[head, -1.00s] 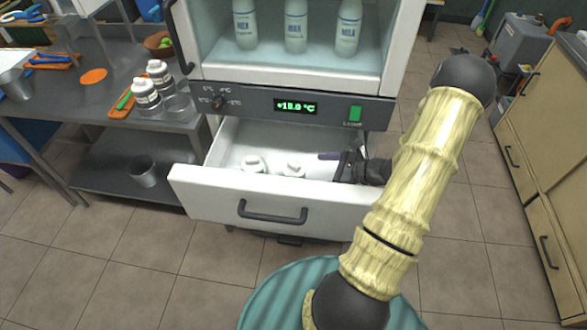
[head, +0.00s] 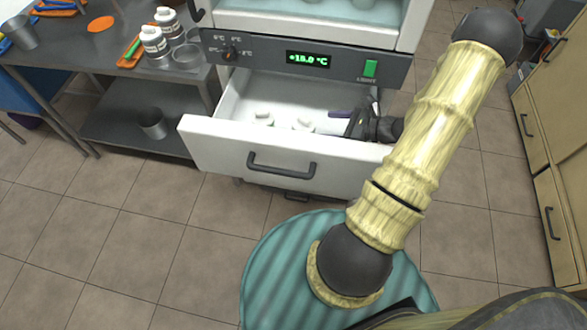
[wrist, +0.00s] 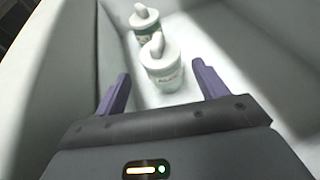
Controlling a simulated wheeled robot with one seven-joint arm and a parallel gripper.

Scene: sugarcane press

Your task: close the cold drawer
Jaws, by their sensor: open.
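The cold drawer (head: 217,147) is white and stands pulled out below the fridge's control panel, with a dark bar handle (head: 281,166) on its front. Two white bottles (head: 304,124) stand inside it. They also show in the wrist view, the nearer bottle (wrist: 161,66) between and beyond the finger tips, the other (wrist: 145,24) farther off. My gripper (head: 343,121) is at the right side of the drawer, over its inside. In the wrist view my gripper (wrist: 160,88) has its two purple fingers wide apart with nothing between them.
The control panel (head: 310,59) with a green display is above the drawer. A grey metal table (head: 110,70) with jars stands at the left, with a metal cup (head: 152,124) on its lower shelf. Wooden cabinets (head: 555,150) stand at the right. Open tiled floor lies in front.

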